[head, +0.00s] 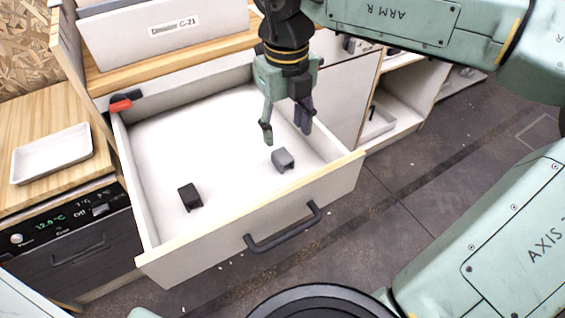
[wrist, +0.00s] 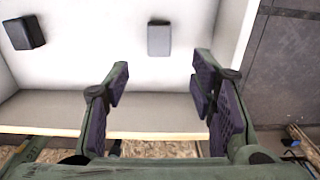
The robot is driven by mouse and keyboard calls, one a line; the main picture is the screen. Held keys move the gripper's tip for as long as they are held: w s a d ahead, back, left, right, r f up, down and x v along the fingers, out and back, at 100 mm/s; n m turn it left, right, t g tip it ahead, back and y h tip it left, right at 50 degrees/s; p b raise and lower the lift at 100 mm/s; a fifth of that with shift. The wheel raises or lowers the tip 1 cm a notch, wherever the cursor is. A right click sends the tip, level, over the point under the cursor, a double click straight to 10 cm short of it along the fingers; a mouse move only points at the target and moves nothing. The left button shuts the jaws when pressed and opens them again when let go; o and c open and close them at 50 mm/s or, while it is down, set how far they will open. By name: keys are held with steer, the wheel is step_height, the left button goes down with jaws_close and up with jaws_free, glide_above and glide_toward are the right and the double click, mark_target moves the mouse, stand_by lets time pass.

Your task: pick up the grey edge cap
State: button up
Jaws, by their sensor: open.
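The grey edge cap (head: 282,160) is a small mid-grey block lying on the white floor of the open drawer, right of its middle. It also shows in the wrist view (wrist: 159,38), near the top centre. My gripper (head: 287,134) is open and empty above the drawer, just beyond the grey cap in the head view. In the wrist view my two fingers (wrist: 158,92) stand apart with nothing between them, and the cap lies beyond their tips. A black cap (head: 190,197) lies in the same drawer to the left, and also shows in the wrist view (wrist: 24,32).
The drawer (head: 255,225) is pulled out, with raised walls and a dark handle (head: 284,228) on its front. A red and black object (head: 121,103) sits at its back left corner. A white tray (head: 52,153) rests on the wooden counter at left. Much of the drawer floor is bare.

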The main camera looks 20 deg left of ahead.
mark_target(284, 156)
step_height(284, 156, down, 4)
steer(key=shift+r, duration=0.2)
steer(key=shift+w+a+f+p, duration=0.1)
steer(key=shift+f+p, duration=0.25)
steer(key=shift+f, duration=1.05)
steer(key=shift+a+f+p, duration=0.1)
steer(key=shift+f+p, duration=0.2)
steer(key=shift+f, duration=1.05)
steer(key=shift+c, duration=0.2)
steer(key=c, duration=0.9)
